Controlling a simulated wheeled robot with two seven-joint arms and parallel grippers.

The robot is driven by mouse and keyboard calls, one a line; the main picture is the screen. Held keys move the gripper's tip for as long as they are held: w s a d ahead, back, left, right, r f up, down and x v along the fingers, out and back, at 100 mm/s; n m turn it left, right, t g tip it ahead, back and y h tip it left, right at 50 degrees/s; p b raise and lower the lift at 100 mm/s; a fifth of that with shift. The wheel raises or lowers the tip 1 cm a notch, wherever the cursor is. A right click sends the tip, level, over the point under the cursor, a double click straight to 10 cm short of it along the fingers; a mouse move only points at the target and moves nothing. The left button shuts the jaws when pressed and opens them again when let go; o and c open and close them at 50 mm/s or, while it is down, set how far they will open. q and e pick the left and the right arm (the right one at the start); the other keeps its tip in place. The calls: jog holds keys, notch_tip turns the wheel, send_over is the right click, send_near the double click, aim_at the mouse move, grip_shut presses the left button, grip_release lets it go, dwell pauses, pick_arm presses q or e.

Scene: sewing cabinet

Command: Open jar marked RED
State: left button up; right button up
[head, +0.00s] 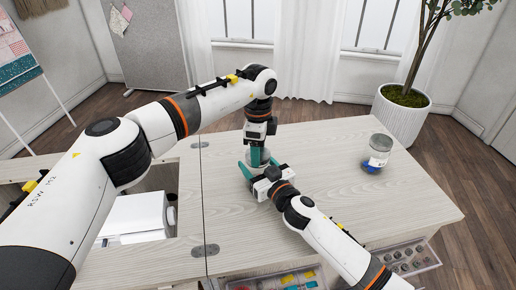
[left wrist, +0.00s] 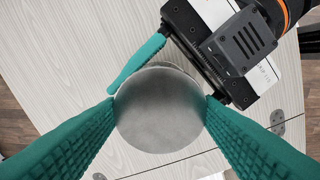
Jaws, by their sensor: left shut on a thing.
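A jar (head: 246,158) stands on the cabinet top between my two grippers, and its label, if any, is hidden. Its round grey lid (left wrist: 158,110) fills the middle of the left wrist view. My left gripper (head: 260,156) points straight down and is shut on the lid, with one teal finger at each side. My right gripper (head: 257,178) reaches in low from the front right, at the jar's body. One of its teal fingers (left wrist: 136,64) lies beside the jar; the other is hidden, so its grip is unclear. A second glass jar (head: 378,150) with a pale label and blue contents stands apart to the right.
The pale wooden cabinet top (head: 410,200) is clear around the second jar. An open well with a white machine (head: 135,215) lies at left. Clear trays (head: 410,258) with small items sit below the front edge. A potted plant (head: 400,112) stands behind right.

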pick_arm(q)
jog(key=shift+r, duration=0.15)
jog(key=shift+r, duration=0.9)
jog(key=shift+r, duration=0.15)
jog(key=shift+r, duration=1.9)
pick_arm(e)
jog(key=o, duration=2)
jog(key=shift+c, duration=0.2)
